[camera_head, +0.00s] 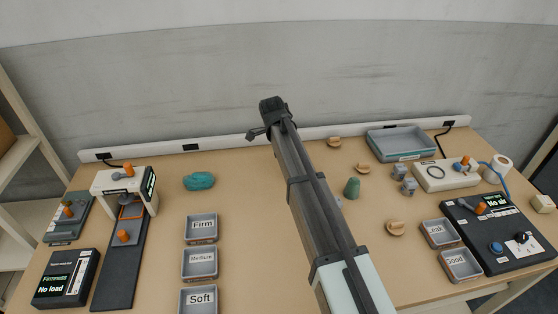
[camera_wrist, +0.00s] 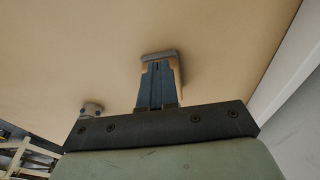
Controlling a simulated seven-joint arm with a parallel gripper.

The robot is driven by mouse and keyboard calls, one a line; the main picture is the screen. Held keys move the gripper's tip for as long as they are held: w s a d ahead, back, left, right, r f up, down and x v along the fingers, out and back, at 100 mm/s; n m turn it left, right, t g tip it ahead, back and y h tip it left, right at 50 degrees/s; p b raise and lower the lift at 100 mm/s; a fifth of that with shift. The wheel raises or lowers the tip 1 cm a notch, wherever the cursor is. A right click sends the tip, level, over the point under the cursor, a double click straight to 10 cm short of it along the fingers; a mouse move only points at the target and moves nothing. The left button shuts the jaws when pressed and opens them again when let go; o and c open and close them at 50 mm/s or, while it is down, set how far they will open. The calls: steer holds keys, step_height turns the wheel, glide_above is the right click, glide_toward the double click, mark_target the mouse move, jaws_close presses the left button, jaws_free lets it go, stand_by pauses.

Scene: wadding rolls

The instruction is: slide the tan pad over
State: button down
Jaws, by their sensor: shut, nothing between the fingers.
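Three small tan wooden pieces lie on the right half of the table in the head view: one at the back (camera_head: 334,142), one a little nearer (camera_head: 362,168) and a rounder one in front (camera_head: 396,228). I cannot tell which is the tan pad. In the wrist view my gripper (camera_wrist: 160,66) is shut and points at the tan table top. A flat grey piece shows just beyond the fingertips, with thin tan edges beside the fingers; I cannot tell whether they touch.
Trays marked Firm (camera_head: 202,240), Medium and Soft stand front left. A grey tray (camera_head: 400,157) and black control panel (camera_head: 530,258) stand right. A grey knobbed piece (camera_wrist: 92,108) is near my gripper.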

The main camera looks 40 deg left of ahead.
steer(key=w+d, duration=0.3)
steer(key=d, duration=0.1)
steer(key=w+d, duration=0.1)
steer(key=w, duration=0.1)
steer(key=shift+w+d+f, duration=0.35)
steer(key=shift+d+f, duration=0.05)
steer(key=shift+f, duration=0.4)
steer(key=shift+s+d+f, duration=0.1)
steer(key=shift+s, duration=0.1)
steer(key=s+a, duration=1.4)
steer(key=shift+s+a, duration=0.25)
steer(key=shift+a, duration=0.15)
steer(key=shift+w+r, duration=0.15)
steer(key=shift+r, duration=0.75)
step_height(320, 180, up, 13)
steer(key=s+a, duration=0.1)
steer(key=shift+s+a+f, duration=0.2)
steer(key=shift+s+a, duration=0.15)
